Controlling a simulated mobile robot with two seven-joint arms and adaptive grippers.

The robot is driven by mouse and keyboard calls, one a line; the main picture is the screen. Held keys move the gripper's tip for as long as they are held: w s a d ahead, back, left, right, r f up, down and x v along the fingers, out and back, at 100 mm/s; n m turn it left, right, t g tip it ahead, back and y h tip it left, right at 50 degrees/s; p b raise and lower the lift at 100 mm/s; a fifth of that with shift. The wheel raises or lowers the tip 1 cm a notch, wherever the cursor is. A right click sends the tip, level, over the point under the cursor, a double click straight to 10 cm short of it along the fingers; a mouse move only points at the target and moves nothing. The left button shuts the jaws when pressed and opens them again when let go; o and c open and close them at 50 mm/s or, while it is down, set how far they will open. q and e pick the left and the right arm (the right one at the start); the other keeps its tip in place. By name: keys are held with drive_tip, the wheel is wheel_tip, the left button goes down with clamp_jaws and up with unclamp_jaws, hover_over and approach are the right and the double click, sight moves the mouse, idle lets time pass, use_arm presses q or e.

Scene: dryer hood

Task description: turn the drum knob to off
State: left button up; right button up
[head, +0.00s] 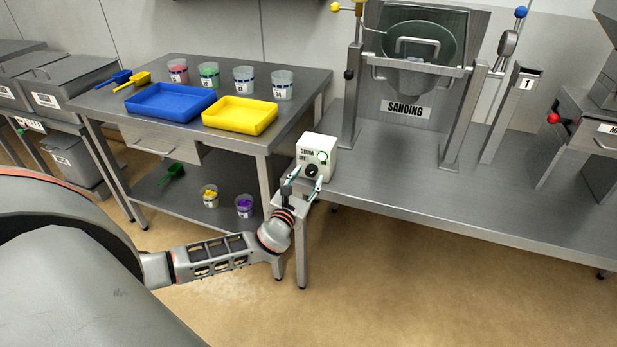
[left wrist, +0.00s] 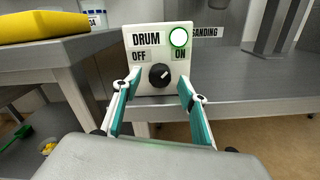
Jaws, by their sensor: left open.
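The drum control box (head: 325,150) is a white box at the left corner of the right-hand bench. In the left wrist view the box (left wrist: 130,42) reads DRUM, OFF at left and ON at right. Its black knob (left wrist: 159,75) has a white pointer line that leans up and right, toward ON. The round light (left wrist: 179,37) above ON is lit green. My left gripper (head: 304,180) is open in front of the box. In the left wrist view its fingers (left wrist: 160,95) stand either side of the knob, apart from it. My right gripper is not in view.
A side table (head: 310,85) with a blue tray (head: 170,102), a yellow tray (head: 240,115) and several cups stands left of the box. The sanding machine (head: 415,60) is behind on the bench (head: 440,195). The bench front is clear.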

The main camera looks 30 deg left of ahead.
use_arm(q)
drive_tip(key=shift+w+a, duration=0.15)
drive_tip(key=shift+w, duration=0.45)
drive_tip(key=c, duration=1.1)
